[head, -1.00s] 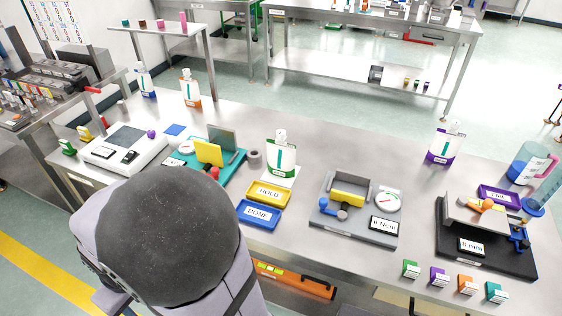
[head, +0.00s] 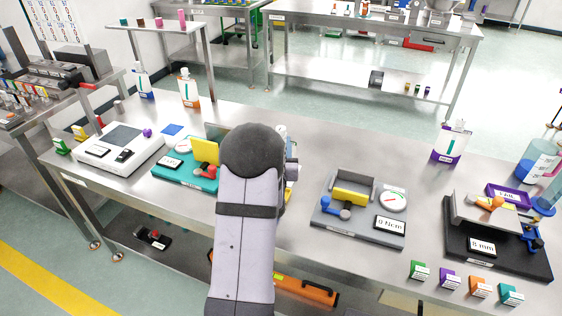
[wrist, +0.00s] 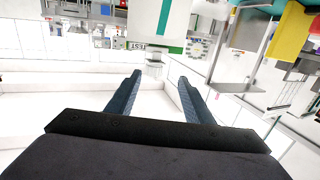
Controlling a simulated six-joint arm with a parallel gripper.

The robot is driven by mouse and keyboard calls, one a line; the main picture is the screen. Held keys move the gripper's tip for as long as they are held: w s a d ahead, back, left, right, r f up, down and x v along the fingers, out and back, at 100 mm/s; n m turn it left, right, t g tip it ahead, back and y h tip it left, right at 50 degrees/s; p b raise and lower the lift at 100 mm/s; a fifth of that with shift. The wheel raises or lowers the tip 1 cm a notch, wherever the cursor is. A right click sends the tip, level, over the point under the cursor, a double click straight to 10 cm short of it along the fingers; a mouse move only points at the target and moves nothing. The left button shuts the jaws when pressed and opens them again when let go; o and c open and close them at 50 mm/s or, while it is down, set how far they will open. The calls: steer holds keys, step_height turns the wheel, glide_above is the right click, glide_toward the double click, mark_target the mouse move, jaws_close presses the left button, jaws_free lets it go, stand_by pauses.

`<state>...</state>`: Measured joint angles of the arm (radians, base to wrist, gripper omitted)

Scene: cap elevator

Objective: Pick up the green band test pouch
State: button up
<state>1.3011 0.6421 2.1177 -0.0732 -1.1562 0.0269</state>
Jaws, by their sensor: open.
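The green band test pouch (wrist: 160,18) shows upside down at the top of the wrist view, white with a green stripe and a green band. Its pale spout (wrist: 154,62) points down in that picture, into the gap between my fingertips. My gripper (wrist: 158,77) is open, one blue-grey finger on each side of the spout. I cannot tell whether either finger touches it. In the head view my arm hides nearly all of the pouch; only a pale bit of its top (head: 282,130) shows behind my arm. My fingers are hidden there.
A teal fixture with a yellow block (head: 205,151) stands just left of my arm. A grey gauge fixture (head: 330,222) stands to the right. A purple-band pouch (head: 448,146) stands farther right. The bench behind my arm has free room.

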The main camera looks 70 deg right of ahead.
steer(key=shift+h, duration=0.3)
steer(key=shift+s+p+x, duration=0.15)
steer(key=shift+p+x, duration=0.4)
steer(key=shift+x, duration=0.7)
steer(key=shift+s+p+x, duration=0.2)
steer(key=shift+p+x, duration=0.3)
steer(key=shift+x, duration=0.75)
steer(key=shift+s+p+x, duration=0.15)
steer(key=shift+p+x, duration=0.4)
steer(key=shift+x, duration=0.7)
steer(key=shift+d, duration=0.15)
steer(key=shift+r, duration=0.1)
jaws_close()
